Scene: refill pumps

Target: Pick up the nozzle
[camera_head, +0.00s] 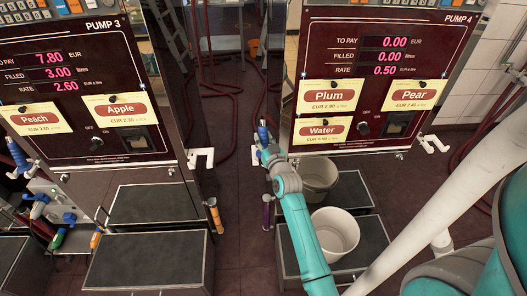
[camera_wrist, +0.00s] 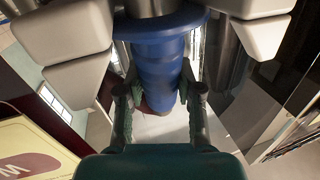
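The nozzle (camera_head: 264,134) has a blue body and stands beside the left edge of pump 4 in the head view. In the wrist view its blue body (camera_wrist: 161,62) fills the middle, with a wide blue collar and a grey metal part above. My gripper (camera_head: 268,153) is at the nozzle. In the wrist view the two dark green fingers of my gripper (camera_wrist: 159,85) lie against both sides of the blue body and look shut on it. The contact surfaces and the nozzle's far side are hidden.
Pale blocks (camera_wrist: 66,38) flank the nozzle closely in the wrist view. Pump 4 (camera_head: 380,80) is on the right and pump 3 (camera_head: 75,90) on the left. Two white buckets (camera_head: 335,232) stand below pump 4. Red hoses (camera_head: 222,90) hang behind.

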